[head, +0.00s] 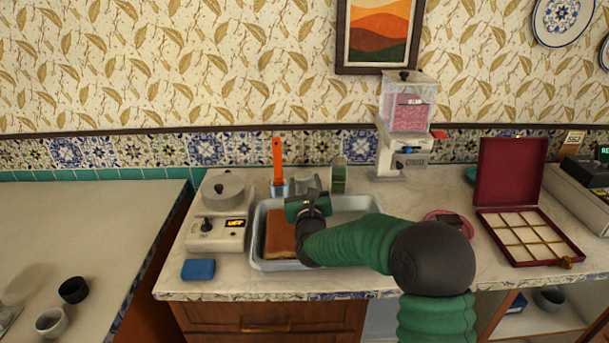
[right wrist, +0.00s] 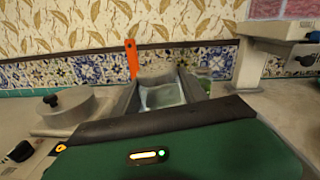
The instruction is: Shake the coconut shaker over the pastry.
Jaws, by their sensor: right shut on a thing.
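The pastry (head: 280,234), a brown slab, lies in the left part of a grey metal tray (head: 258,254) on the counter. My right gripper (head: 309,194) is over the tray, near the pastry's upper right. It is shut on a grey container, which I take to be the coconut shaker (right wrist: 162,93); in the right wrist view its pale top shows between the dark fingers. In the head view the gripper hides most of it, so its tilt is unclear. My left gripper is not in view.
Behind the tray stand a blue holder (head: 279,189) with an orange-handled tool and a green-and-white can (head: 338,174). A cooker with a round lid (head: 222,190) and a blue block (head: 198,270) are left. A dispenser (head: 404,125) and an open red box (head: 511,190) are right.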

